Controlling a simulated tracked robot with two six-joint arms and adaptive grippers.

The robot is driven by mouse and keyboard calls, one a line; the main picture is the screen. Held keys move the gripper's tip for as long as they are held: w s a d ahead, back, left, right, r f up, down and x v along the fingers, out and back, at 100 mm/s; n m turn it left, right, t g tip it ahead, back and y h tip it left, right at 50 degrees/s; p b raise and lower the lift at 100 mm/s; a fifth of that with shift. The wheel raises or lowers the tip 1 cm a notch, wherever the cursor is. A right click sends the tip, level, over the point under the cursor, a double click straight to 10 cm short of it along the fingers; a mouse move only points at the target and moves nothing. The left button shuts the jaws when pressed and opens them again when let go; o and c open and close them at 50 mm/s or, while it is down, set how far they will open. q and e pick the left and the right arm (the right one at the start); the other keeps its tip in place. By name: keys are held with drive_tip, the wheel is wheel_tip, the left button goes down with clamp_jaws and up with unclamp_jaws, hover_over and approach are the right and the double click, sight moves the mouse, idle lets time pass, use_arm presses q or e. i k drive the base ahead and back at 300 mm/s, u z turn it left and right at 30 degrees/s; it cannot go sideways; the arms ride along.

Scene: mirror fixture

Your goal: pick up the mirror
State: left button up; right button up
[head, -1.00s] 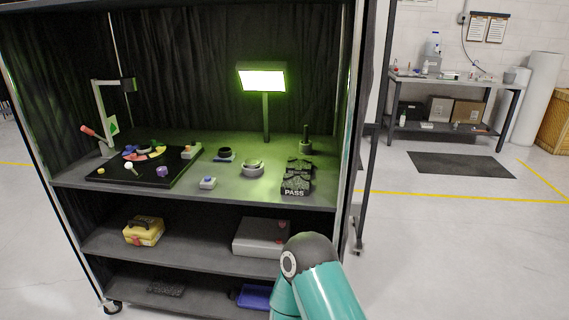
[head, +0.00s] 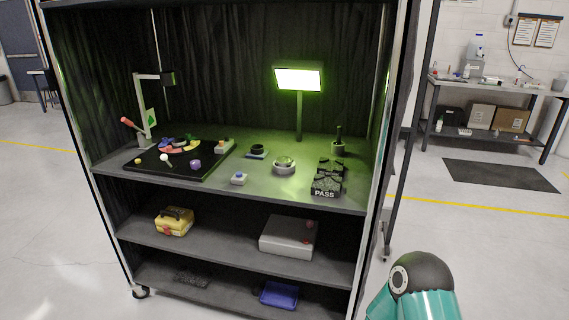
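I cannot make out for certain which thing is the mirror. On the upper shelf (head: 225,190) of a dark curtained cart lies a black board (head: 185,173) with a ring of coloured pieces, a small white-headed item (head: 165,158) and a purple piece (head: 195,164). To its right are a dark round piece on a blue base (head: 257,151) and a grey round dish (head: 284,165) with something greenish in it. Any of these is too small to name surely. Neither gripper is in view; only a teal link of my arm shows at the bottom right.
A lit green-glowing lamp panel (head: 299,79) stands at the back of the shelf. A camera stand (head: 141,108) is at left, black PASS blocks (head: 326,187) at right. Lower shelves hold a yellow box (head: 174,222), a grey case (head: 288,238) and a blue bin (head: 279,294). Floor right of the cart is open.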

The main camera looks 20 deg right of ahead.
sight(282, 161)
drive_tip(key=z, duration=0.05)
drive_tip(key=i, duration=1)
drive_tip(key=u, duration=0.05)
